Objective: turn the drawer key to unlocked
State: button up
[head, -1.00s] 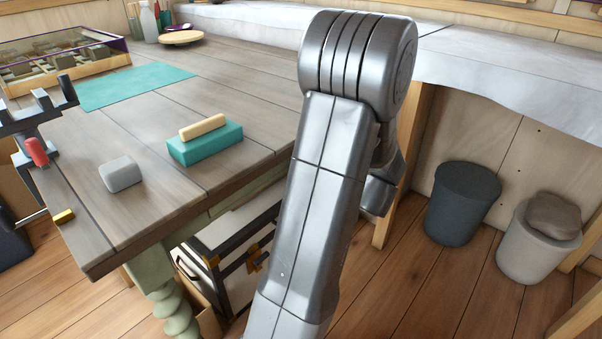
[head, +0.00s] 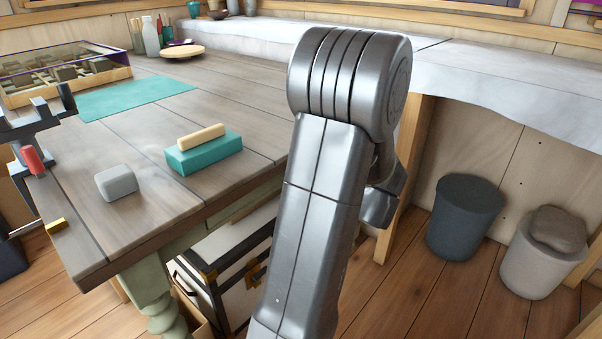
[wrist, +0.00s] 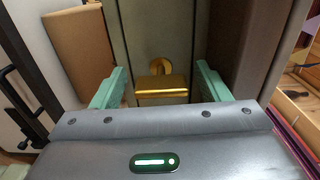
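The brass drawer key (wrist: 161,90) shows in the wrist view, with a broad flat bow in front of a round brass keyhole plate (wrist: 160,66) on a grey-green panel (wrist: 148,30). My gripper (wrist: 160,88) is open. One pale green finger is on each side of the key, with a visible gap between each finger and the bow. Whether the key's tip is in the lock is hidden behind the bow. In the head view my arm covers the middle, and neither my gripper nor the key can be seen.
A wooden workbench (head: 130,215) carries a teal block with a wooden bar (head: 205,152), a grey block (head: 116,183) and a vise (head: 35,130). A white chest with dark edges (head: 235,265) stands beneath. Two bins (head: 464,215) stand on the floor at the right.

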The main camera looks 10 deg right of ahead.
jog(key=shift+d, duration=0.1)
jog(key=p+v, duration=0.3)
jog(key=v, duration=1)
jog(key=shift+s+d, duration=0.15)
jog(key=shift+s, duration=0.15)
jog(key=b+x, duration=0.3)
jog(key=x, duration=1.1)
jog(key=shift+s+d, duration=0.1)
jog(key=shift+s, duration=0.05)
